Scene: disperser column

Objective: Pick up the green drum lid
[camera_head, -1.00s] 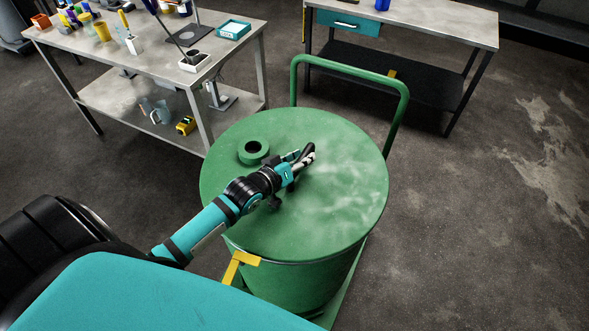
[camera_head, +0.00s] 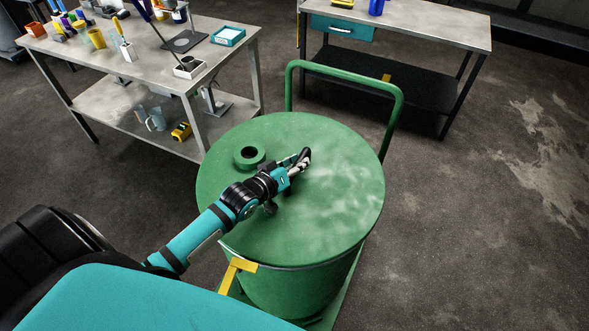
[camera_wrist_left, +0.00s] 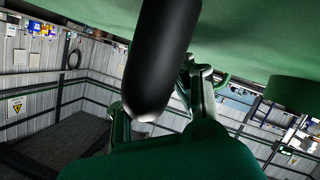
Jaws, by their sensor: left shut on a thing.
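The green drum lid (camera_head: 335,205) is a round, worn disc with whitish scuffs, lying on top of the green drum (camera_head: 290,290). A raised green ring-shaped neck (camera_head: 249,157) with a dark hole is on the lid's left part. My left gripper (camera_head: 302,160) is low over the lid near its middle, shut on the lid. What the fingers grip is mostly hidden by the hand. My right gripper is not in view.
The drum stands on a green trolley with a tube handle (camera_head: 346,70) behind it. A yellow bracket (camera_head: 236,271) is at its front. A cluttered workbench (camera_head: 120,65) stands at the left and another bench (camera_head: 440,28) behind. The floor at right is clear.

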